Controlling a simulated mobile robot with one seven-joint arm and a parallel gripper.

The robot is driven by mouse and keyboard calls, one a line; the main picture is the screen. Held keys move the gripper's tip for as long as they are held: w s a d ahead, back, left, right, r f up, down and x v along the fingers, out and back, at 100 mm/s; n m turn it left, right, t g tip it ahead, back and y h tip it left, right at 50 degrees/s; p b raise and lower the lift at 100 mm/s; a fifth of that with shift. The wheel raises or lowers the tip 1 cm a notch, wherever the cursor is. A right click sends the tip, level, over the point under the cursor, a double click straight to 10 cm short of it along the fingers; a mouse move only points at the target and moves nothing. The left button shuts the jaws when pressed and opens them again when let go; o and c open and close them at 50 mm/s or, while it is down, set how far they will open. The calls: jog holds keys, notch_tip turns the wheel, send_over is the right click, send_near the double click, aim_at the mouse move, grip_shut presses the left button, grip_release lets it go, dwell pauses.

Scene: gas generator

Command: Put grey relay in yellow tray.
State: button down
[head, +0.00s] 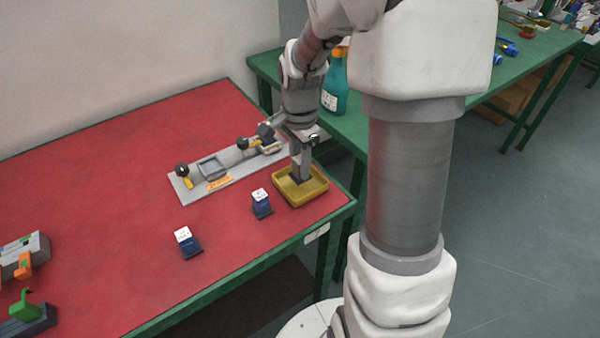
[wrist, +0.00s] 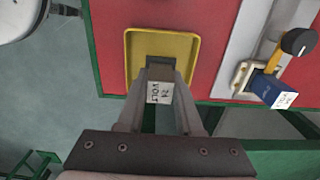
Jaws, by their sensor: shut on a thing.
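The yellow tray (head: 318,192) sits at the near right corner of the red table. My gripper (head: 301,176) points down over the tray, with its tips inside the tray's outline. In the wrist view, my gripper (wrist: 161,84) is shut on a grey relay (wrist: 159,93) with a white label reading 24 VOLT. The relay is between the fingers, in front of the tray (wrist: 190,48). I cannot tell whether the relay touches the tray floor. In the head view the relay is mostly hidden by the gripper.
A grey mounting plate (head: 228,168) with levers lies behind the tray.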

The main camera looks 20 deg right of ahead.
jog(key=shift+f, duration=1.3)
jog(key=shift+f+b, duration=0.15)
jog(key=shift+b, duration=0.2)
jog(key=c, duration=0.6)
grip_release()
